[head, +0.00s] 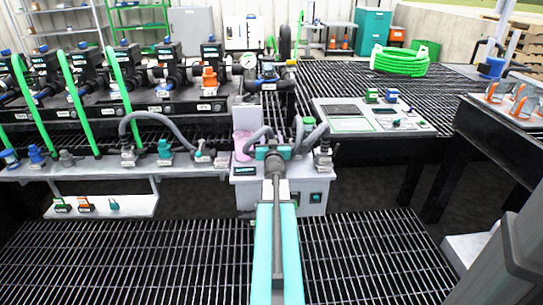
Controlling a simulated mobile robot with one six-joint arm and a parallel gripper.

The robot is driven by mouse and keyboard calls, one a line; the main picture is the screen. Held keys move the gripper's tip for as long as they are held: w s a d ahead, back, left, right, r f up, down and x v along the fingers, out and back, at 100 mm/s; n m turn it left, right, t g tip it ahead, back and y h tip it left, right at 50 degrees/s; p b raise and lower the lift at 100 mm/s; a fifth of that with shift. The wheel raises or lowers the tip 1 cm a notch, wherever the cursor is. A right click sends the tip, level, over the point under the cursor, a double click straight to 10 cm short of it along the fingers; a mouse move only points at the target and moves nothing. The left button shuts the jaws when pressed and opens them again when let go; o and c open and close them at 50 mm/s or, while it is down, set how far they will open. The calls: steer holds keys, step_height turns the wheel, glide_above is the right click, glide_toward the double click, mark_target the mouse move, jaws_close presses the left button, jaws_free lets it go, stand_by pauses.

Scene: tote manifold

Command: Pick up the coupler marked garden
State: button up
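I cannot make out which coupler is marked garden; the labels are too small to read. Small green (62,205) and orange (86,204) pieces lie on a lower white shelf. My teal arm reaches forward from the bottom centre. Its end, with my gripper (274,150), is over the grey control box; its fingers cannot be made out and nothing clearly shows in them.
The grey box (245,190) stands at centre, with grey hoses and a pink container (243,147) around its top. A black manifold with green hoses (120,80) fills the left. A panel table (440,124) is at right, a dark table beyond. Grating floor in front is clear.

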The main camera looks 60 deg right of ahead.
steer(key=shift+c, duration=0.5)
jaws_close()
steer(key=shift+r, duration=0.15)
step_height(320, 180, up, 10)
steer(key=p, duration=0.7)
steer(key=shift+p, duration=0.4)
